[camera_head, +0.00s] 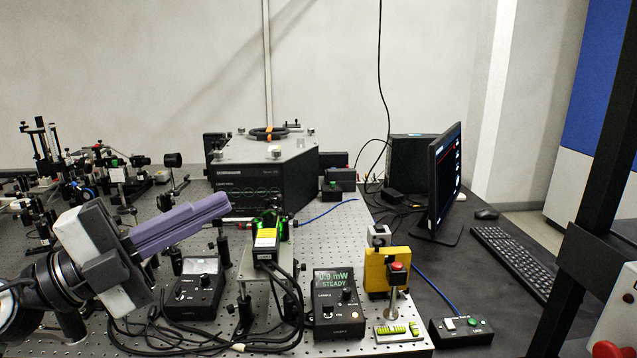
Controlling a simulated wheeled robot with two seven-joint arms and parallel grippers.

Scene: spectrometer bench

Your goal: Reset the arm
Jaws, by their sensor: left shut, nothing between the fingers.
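My left gripper (222,207) comes in from the lower left on my left arm (45,285). Its purple fingers lie together, shut and empty, pointing right and slightly up. In the picture the fingertips are just in front of the large black spectrometer box (255,190), above the perforated optical bench (335,235). I cannot tell the exact gap between the fingertips and the box. My right gripper is not in view.
Below the fingers stand a black meter box (194,290), a laser mount (265,240) with cables, and a display box (338,300) reading STEADY. A yellow block (377,272) stands right of them. Optics crowd the left. A monitor (445,180) and keyboard (515,262) are right.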

